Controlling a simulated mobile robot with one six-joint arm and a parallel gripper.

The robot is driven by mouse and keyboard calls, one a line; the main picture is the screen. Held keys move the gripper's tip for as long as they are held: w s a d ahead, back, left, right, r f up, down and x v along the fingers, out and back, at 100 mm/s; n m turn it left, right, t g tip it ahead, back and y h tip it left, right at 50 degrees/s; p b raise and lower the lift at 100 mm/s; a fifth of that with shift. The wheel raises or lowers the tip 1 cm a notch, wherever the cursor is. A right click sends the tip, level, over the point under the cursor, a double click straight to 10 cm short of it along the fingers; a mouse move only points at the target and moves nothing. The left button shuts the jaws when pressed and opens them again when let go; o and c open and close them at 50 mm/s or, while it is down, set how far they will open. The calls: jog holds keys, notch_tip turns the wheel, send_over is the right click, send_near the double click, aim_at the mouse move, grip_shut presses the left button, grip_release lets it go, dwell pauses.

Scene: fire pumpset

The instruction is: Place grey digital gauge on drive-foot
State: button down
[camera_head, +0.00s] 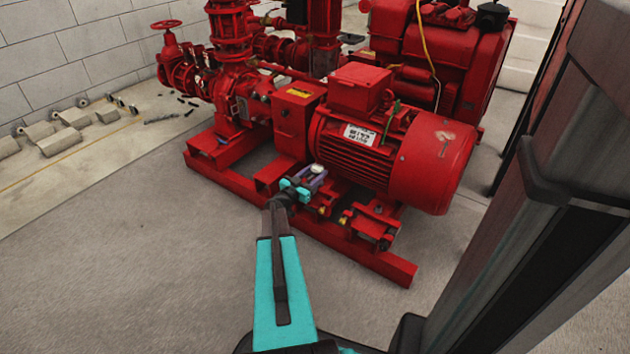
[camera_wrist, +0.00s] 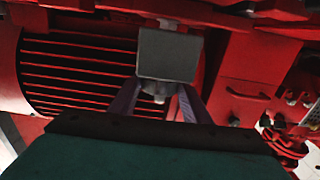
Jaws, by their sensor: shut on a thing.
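The grey digital gauge (camera_wrist: 168,55) shows its dark square face in the wrist view. My gripper (camera_wrist: 156,101) is shut on its stem, with one purple finger on each side. In the head view the gauge (camera_head: 316,169) is a small pale spot at the tip of my gripper (camera_head: 311,180), beside the lower side of the red finned motor. Red foot blocks (camera_head: 371,222) with brass-coloured fittings sit on the base under the motor. I cannot tell which is the drive-foot, or whether the gauge touches anything.
The red motor (camera_head: 436,160) stands close behind the gripper, with a red box (camera_head: 297,112) to its left. The red base rail (camera_head: 375,263) runs along the front. Open grey floor (camera_head: 130,240) lies to the left. Loose blocks (camera_head: 60,140) lie by the wall.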

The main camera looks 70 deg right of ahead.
jog(key=shift+f+b, duration=0.75)
jog(key=shift+f, duration=0.95)
jog(key=c, duration=1)
grip_release()
jog(key=shift+a, duration=0.1)
jog(key=shift+p+v, duration=1.3)
jog(key=shift+v, duration=4.6)
